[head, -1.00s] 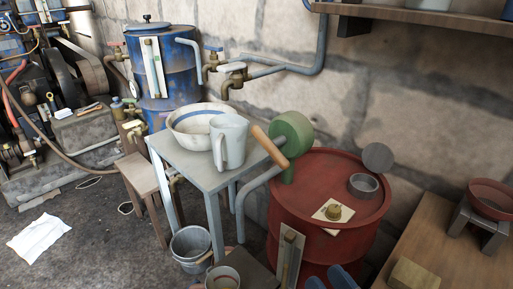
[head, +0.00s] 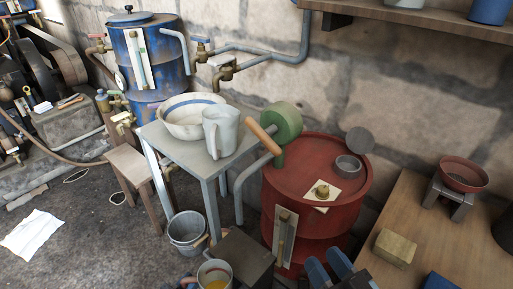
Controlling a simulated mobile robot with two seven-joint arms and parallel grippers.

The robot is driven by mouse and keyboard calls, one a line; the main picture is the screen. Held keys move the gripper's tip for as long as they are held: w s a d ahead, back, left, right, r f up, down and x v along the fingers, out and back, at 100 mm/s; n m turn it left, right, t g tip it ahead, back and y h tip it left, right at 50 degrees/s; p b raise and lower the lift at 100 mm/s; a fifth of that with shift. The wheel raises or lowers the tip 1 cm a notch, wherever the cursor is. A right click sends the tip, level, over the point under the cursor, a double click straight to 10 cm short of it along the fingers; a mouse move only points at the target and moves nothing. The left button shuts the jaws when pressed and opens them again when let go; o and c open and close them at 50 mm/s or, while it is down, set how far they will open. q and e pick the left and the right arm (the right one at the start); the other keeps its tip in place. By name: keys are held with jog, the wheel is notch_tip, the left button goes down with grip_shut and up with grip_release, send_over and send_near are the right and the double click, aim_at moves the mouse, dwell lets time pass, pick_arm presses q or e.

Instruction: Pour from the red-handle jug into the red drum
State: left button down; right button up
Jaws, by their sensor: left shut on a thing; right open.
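The red drum (head: 285,205) stands right of the grey table. On its lid are an open metal collar (head: 347,168) with a raised round cap (head: 360,140) behind it, and a brass fitting on a pale card (head: 322,191). A metal jug (head: 215,271) holding yellow liquid shows at the bottom edge, roughly upright; its handle colour is hard to make out. My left gripper (head: 189,280) is barely in view at the jug's left side, shut on it. My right gripper (head: 329,264) is open and empty, in front of the drum, its blue fingers apart.
A grey table (head: 180,147) holds a white bowl (head: 184,130) and a grey pitcher (head: 220,140). A bucket (head: 187,232) and a dark stool (head: 240,260) stand below. A green-wheeled crank (head: 284,124) rises beside the drum. A wooden bench (head: 440,235) is at right.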

pick_arm(q)
jog(key=shift+s+r, duration=0.15)
jog(key=shift+r, duration=0.3)
pick_arm(e)
jog(key=shift+s+r, duration=0.1)
jog(key=shift+s, duration=0.15)
